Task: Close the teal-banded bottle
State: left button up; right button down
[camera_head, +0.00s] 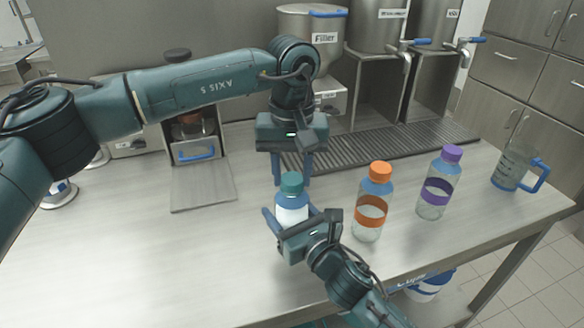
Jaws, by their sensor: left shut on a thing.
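The bottle with the teal cap (291,182) stands near the middle of the counter. Its body (291,208) looks pale, with white and light blue showing; its lower part and band are hidden behind my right gripper. The cap sits at the top of the bottle; whether it is fully seated cannot be told. My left gripper (291,180) points down from above, shut on the teal cap with a finger at each side. My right gripper (291,213) comes from the front, its fingers around the bottle's body.
An orange-banded bottle (369,212) and a purple-banded bottle (436,190) stand to the right, both capped. A blue-handled jug (511,166) is at the far right. Steel dispensers (378,30) and a drain grate (385,147) are behind.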

pick_arm(q)
jog(key=m, duration=1)
jog(key=o, duration=1)
jog(key=shift+r, duration=2.25)
